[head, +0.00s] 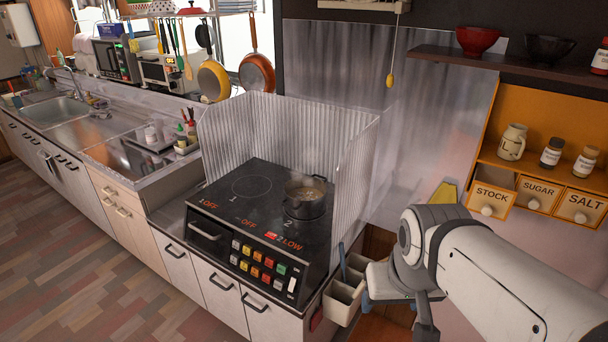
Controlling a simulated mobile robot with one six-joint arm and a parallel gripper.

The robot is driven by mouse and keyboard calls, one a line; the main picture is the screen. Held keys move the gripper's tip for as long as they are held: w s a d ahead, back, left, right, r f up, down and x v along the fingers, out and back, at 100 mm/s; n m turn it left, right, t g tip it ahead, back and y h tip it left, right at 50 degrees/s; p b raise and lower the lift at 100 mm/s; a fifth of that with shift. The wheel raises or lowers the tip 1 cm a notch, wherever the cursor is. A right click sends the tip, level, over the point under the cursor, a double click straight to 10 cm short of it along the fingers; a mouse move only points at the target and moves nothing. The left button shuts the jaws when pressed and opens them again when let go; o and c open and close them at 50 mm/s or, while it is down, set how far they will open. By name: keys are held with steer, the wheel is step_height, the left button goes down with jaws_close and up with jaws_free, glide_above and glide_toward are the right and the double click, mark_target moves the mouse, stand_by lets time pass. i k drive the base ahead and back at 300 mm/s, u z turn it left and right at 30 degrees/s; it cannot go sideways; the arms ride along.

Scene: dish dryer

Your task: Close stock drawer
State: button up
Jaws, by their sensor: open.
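The stock drawer (491,198) is a small yellow-framed drawer with a cream front marked STOCK and a round pale knob. It sits at the left end of the yellow shelf unit (486,142) on the right of the head view. It stands pulled out, with a dark gap behind its front. My gripper (402,304) hangs low, below and left of the drawer and apart from it. It is open, and its fingers are partly hidden by my arm. I see nothing held in it.
The sugar drawer (538,194) and salt drawer (581,206) sit to the right of the stock drawer. A jug (512,142) and bottles stand above them. The stove (262,225) with a pot (305,198) and a corrugated metal screen (265,125) are to the left.

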mark_target(486, 200)
steer(key=z, duration=2.7)
steer(key=k, duration=1.15)
steer(key=u, duration=1.4)
steer(key=i, duration=0.95)
steer(key=u, duration=0.05)
